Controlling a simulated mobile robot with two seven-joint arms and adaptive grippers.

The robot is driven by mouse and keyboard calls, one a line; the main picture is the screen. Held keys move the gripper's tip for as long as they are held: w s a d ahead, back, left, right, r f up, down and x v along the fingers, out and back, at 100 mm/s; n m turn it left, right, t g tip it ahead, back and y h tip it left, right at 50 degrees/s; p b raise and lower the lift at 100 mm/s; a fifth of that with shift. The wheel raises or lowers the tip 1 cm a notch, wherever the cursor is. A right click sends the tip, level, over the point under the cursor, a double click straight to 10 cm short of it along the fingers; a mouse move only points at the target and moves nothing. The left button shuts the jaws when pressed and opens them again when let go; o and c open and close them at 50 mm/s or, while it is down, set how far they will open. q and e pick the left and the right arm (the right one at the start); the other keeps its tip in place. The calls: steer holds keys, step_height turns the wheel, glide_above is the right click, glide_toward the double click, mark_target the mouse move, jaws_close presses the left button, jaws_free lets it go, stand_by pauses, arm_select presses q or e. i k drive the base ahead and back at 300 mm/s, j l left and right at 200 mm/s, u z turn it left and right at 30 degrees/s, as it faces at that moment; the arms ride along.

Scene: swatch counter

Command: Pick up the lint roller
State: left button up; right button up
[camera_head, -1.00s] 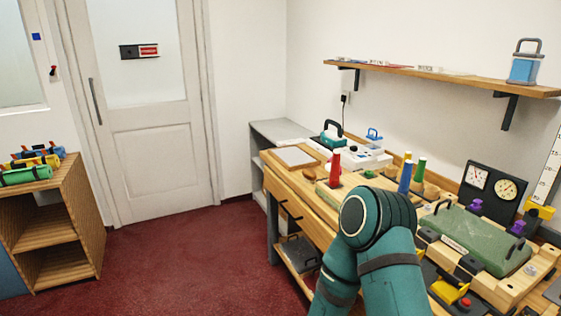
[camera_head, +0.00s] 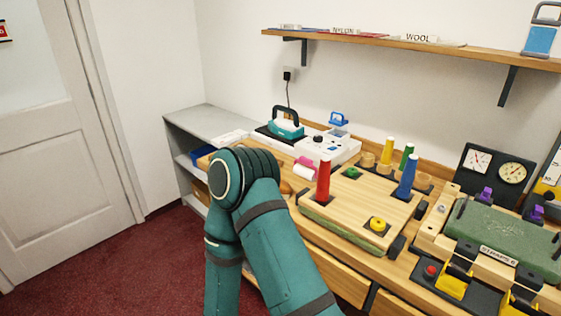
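A small pink-and-white object (camera_head: 305,168), which looks like the lint roller, lies on the wooden counter (camera_head: 345,278). It is just left of the red upright peg (camera_head: 323,181) and in front of the white box with dials. It is small in the picture, so its exact shape is hard to tell. A teal arm of mine stands in front of the counter, its bent joint left of this object. Neither of my grippers is in view.
A teal iron (camera_head: 287,126) and a white control box (camera_head: 323,148) stand behind. A board (camera_head: 348,213) with coloured pegs is to the right, then a green padded block (camera_head: 508,238). A grey shelf unit (camera_head: 205,118) stands left. Red carpet is clear at lower left.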

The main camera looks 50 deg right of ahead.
mark_target(310, 174)
steer(key=i+j+z, duration=0.1)
steer(key=i, duration=1.35)
steer(key=i+z, duration=0.45)
steer(key=i+j+z, duration=0.2)
steer(key=z, duration=0.3)
steer(key=i+z, duration=0.1)
steer(key=z, duration=1.45)
